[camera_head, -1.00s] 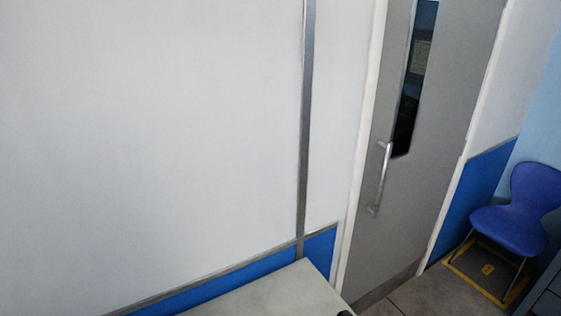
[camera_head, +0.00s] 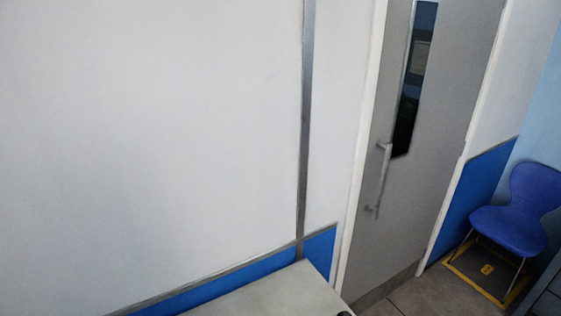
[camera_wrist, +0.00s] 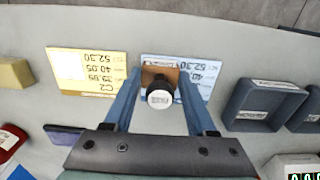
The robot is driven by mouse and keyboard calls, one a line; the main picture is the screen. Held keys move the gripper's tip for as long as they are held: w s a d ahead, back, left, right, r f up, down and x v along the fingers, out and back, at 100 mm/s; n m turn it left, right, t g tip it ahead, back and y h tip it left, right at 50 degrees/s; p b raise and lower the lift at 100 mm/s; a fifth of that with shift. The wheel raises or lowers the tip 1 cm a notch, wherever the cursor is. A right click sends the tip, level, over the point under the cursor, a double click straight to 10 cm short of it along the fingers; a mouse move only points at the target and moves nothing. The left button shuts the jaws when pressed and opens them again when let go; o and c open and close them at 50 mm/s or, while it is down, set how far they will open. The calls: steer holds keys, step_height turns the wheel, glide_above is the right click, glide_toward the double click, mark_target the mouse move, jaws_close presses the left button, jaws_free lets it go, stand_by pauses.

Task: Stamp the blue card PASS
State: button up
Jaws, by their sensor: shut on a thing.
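In the wrist view, my gripper (camera_wrist: 160,78) is shut on a stamp (camera_wrist: 160,97) with a dark round handle, a white lettered cap and a brown block below. The stamp is over the lower left part of the blue card (camera_wrist: 207,68), which lies on the bench with printed numbers upside down. The stamp and fingers hide part of the card. I cannot tell whether the stamp's face touches it. The head view shows neither my gripper nor the card.
A yellow card (camera_wrist: 88,72) lies left of the blue card. Dark trays (camera_wrist: 264,102) stand right. The head view shows a door (camera_head: 425,150) and blue chair (camera_head: 520,215).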

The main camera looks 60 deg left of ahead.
steer(key=shift+r+p, duration=3.35)
steer(key=shift+r, duration=0.15)
steer(key=shift+w+f, duration=0.1)
